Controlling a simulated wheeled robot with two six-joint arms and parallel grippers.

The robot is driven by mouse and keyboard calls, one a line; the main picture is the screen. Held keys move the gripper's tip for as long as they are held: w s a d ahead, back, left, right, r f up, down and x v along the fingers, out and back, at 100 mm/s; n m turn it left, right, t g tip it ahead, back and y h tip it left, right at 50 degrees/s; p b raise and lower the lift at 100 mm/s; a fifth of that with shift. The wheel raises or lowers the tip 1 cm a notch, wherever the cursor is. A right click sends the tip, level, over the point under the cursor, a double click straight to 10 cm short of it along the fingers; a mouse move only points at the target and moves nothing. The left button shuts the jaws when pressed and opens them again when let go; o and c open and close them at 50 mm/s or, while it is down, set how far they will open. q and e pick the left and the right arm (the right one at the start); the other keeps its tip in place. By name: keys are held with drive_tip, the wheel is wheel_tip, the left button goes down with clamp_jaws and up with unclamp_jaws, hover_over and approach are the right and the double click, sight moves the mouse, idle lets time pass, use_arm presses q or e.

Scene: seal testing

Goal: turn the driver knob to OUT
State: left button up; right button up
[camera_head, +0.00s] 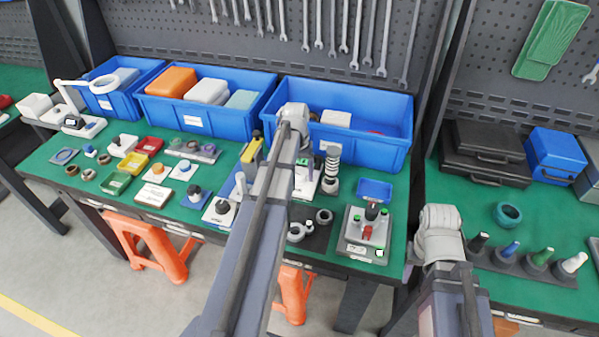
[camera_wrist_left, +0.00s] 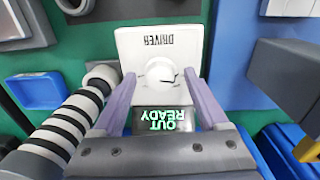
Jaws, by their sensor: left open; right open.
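The driver (camera_wrist_left: 135,42) is a white box with its label upside down in the left wrist view. Its round white knob (camera_wrist_left: 158,72) has a short dark pointer mark toward the lower right of that picture. A small dark display (camera_wrist_left: 165,122) shows OUT and READY in green. My left gripper (camera_wrist_left: 160,76) is open, with one finger on either side of the knob; I cannot tell whether they touch it. In the head view the left arm covers most of the driver, and only a pale part (camera_head: 302,182) shows beside it. My right gripper is hidden behind its own wrist.
A black-and-white striped cylinder (camera_wrist_left: 60,128) stands close beside the driver; it also shows in the head view (camera_head: 331,165). Blue bins (camera_head: 370,150) line the back. A grey fixture (camera_head: 365,238) sits to the right, and several small parts cover the table's left half.

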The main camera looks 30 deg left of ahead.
sight(299, 175)
use_arm(q)
drive_tip(key=r+p, duration=0.7)
drive_tip(key=shift+a+r, duration=0.2)
drive_tip(key=shift+r, duration=0.05)
drive_tip(key=shift+o, duration=0.3)
idle(0.9)
